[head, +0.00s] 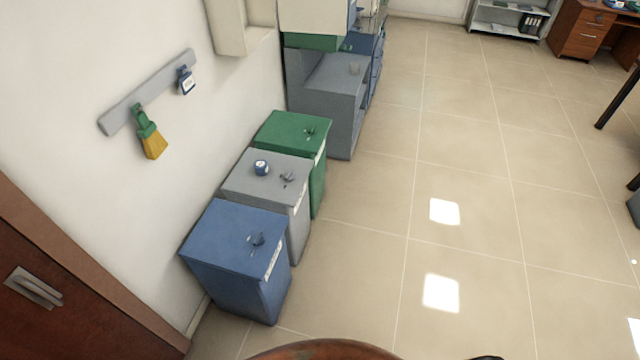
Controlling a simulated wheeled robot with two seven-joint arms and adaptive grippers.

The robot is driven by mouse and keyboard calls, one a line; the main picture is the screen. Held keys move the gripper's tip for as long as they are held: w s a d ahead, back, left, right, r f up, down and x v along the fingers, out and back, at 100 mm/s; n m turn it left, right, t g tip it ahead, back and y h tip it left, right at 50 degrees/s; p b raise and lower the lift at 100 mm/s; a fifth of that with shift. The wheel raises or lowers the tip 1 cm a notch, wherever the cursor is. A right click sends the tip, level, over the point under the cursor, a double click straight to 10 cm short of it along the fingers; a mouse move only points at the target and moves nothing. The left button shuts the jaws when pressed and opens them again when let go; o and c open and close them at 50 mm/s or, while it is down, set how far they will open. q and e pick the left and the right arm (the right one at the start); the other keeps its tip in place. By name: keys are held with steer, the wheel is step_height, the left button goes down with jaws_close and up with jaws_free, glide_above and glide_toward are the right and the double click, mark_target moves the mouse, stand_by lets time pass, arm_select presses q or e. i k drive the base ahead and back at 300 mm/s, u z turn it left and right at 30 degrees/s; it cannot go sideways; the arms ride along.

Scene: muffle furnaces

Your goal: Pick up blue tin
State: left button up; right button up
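A small blue tin (261,167) with a light patch on it stands on the lid of the grey bin (243,183), near its back left part. A dark handle-like piece (287,179) is on the same lid, just right of the tin, apart from it. Neither of my grippers shows in the head view. Nothing hides the tin.
A blue bin (217,229) stands in front of the grey one and a green bin (283,129) behind it, along the wall. A wooden door (70,300) is at left. The tiled floor (370,240) to the right is clear.

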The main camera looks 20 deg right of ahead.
mark_target(261, 166)
steer(key=z, duration=0.3)
steer(key=k, duration=0.25)
steer(key=u, duration=1.2)
steer(key=i, duration=1.3)
steer(key=z, duration=0.25)
